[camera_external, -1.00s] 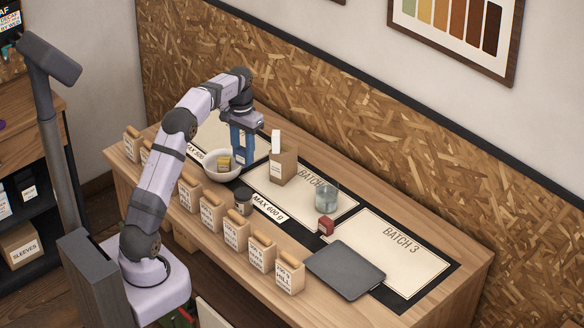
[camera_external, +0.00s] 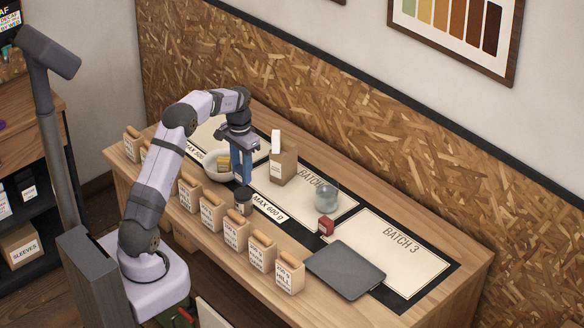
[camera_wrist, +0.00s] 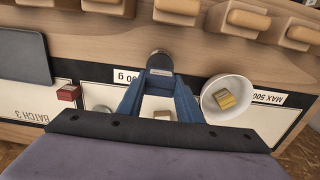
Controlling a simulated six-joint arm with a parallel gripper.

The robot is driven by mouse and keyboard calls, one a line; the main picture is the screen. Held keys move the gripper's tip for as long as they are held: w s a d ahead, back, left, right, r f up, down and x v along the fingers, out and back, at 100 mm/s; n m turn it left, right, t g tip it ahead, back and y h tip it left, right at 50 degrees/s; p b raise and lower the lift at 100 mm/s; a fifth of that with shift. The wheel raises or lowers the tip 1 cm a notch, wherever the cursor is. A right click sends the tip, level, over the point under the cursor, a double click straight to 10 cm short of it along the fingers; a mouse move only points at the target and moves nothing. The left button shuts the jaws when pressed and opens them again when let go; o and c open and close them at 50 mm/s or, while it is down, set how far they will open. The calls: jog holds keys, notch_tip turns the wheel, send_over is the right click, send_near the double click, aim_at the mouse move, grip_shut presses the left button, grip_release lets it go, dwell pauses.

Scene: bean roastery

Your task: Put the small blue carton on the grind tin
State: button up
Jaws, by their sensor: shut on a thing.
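My gripper (camera_external: 242,178) points down with its blue fingers closed in around a small thing at their tips. This is the small blue carton (camera_wrist: 161,72), mostly hidden by the fingers; only a pale strip of it shows in the wrist view. The grind tin (camera_external: 243,201) is a short dark round tin standing on the bench, just below and in front of the fingertips. In the wrist view its dark round top (camera_wrist: 159,58) lies just beyond the fingertips. I cannot tell whether the carton touches it.
A white bowl (camera_external: 211,174) holding a yellow block stands left of my gripper. A kraft bag (camera_external: 284,166) stands close on the right. A glass (camera_external: 326,197), red block (camera_external: 326,226) and dark flat slab (camera_external: 345,269) lie farther right. Several labelled bags line the front edge.

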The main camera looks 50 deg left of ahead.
aim_at(242, 181)
jog(key=shift+f+p, duration=0.65)
jog(key=shift+f, duration=1.4)
jog(key=shift+f, duration=0.2)
jog(key=o, duration=1)
jog(key=shift+o, duration=0.2)
jog(key=shift+r, duration=0.1)
notch_tip(242, 181, up, 12)
jog(key=b, duration=0.2)
jog(key=shift+r+b, duration=0.15)
jog(key=shift+b, duration=0.2)
